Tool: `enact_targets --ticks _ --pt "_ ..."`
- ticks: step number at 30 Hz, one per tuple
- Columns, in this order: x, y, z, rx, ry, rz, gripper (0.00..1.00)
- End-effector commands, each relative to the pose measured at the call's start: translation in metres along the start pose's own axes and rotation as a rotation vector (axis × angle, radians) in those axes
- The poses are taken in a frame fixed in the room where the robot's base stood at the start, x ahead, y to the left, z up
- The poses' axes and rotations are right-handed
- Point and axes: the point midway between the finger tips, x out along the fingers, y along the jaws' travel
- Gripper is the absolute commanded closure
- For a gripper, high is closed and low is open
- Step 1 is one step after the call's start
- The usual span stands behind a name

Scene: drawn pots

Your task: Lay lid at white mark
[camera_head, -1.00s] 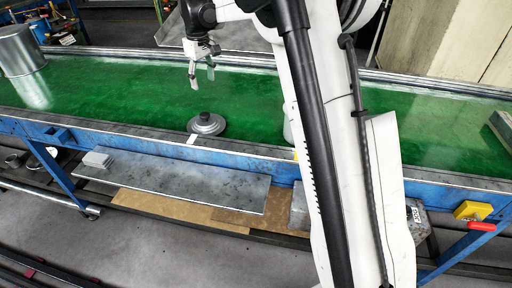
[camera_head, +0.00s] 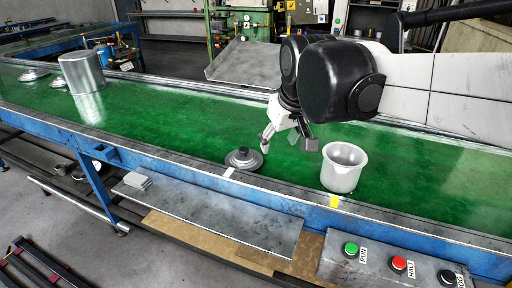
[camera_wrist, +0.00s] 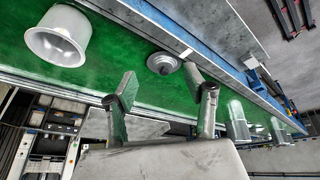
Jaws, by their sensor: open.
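The lid (camera_head: 244,158), a round grey disc with a dark knob, lies flat on the green belt right by the white mark (camera_head: 228,172) on the near edge. The lid also shows in the wrist view (camera_wrist: 163,63), beyond my fingertips, with the white mark (camera_wrist: 186,53) beside it. My gripper (camera_head: 287,136) is open and empty, above the belt to the right of the lid and apart from it. In the wrist view my gripper (camera_wrist: 168,88) has its two fingers spread wide.
An open white pot (camera_head: 343,167) stands on the belt by a yellow mark (camera_head: 334,201), right of my gripper. A large metal pot (camera_head: 82,72) and another lid (camera_head: 34,74) are at the far left. A button panel (camera_head: 395,265) is at the front right. The belt's middle is clear.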

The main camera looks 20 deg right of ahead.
Motion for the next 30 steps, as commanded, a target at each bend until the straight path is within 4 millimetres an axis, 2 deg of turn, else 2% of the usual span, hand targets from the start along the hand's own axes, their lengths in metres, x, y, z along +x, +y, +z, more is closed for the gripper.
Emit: enact_targets --ticks 1,9,15,20,30 --pt "-0.003 -0.002 0.017 0.014 0.017 0.003 0.52" --pt "-0.005 -0.013 0.096 0.096 0.11 0.015 0.52" --pt "0.003 -0.019 0.139 0.144 0.163 0.018 0.52" --pt "0.007 -0.021 0.153 0.16 0.182 0.019 0.52" --pt "0.008 -0.021 0.155 0.163 0.185 0.019 0.52"
